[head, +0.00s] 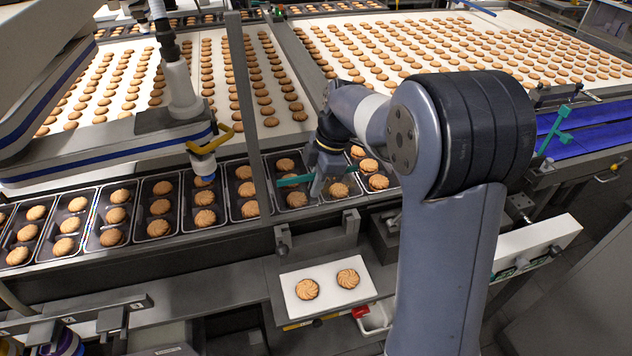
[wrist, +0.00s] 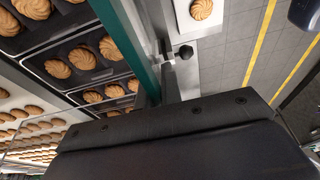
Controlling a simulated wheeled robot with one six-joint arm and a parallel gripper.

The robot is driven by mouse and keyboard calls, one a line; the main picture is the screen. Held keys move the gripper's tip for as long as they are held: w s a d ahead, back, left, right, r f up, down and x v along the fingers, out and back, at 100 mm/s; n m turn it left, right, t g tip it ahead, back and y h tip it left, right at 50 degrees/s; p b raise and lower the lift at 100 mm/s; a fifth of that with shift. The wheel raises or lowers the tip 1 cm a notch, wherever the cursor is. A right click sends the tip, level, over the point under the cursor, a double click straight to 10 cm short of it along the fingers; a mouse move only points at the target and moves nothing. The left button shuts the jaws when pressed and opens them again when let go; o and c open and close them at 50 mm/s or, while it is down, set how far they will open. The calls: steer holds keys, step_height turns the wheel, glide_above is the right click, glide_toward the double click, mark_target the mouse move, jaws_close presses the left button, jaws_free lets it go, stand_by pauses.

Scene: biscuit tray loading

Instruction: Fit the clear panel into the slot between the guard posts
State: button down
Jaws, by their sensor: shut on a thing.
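The clear panel shows mainly as a teal edge strip (head: 293,181) beside my gripper in the head view; the see-through sheet itself is hard to make out. My gripper (head: 318,186) is shut on it, above the row of biscuit trays. In the wrist view the teal strip (wrist: 127,42) runs down to the dark gripper body, and the fingertips are hidden. Two short grey guard posts stand on the front rail, the left post (head: 283,239) and the right post (head: 350,222). The panel appears above and behind them. The slot is too small to make out.
Black trays (head: 132,229) of biscuits line the conveyor behind the posts. A tall grey upright (head: 250,120) stands left of my gripper. A white plate (head: 327,301) with two biscuits lies in front of the posts. A suction head (head: 202,160) hangs at left.

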mark_target(313, 206)
steer(key=shift+f+b, duration=1.75)
steer(key=shift+f, duration=0.85)
steer(key=shift+f+b, duration=2.85)
steer(key=shift+f, duration=0.7)
steer(key=c, duration=1.5)
jaws_free()
steer(key=shift+r, duration=0.1)
steer(key=v, duration=1)
steer(key=shift+r, duration=0.4)
steer(key=shift+f, duration=0.1)
steer(key=x, duration=1)
steer(key=shift+f, duration=0.3)
steer(key=shift+r+p, duration=0.5)
steer(key=shift+r, duration=0.05)
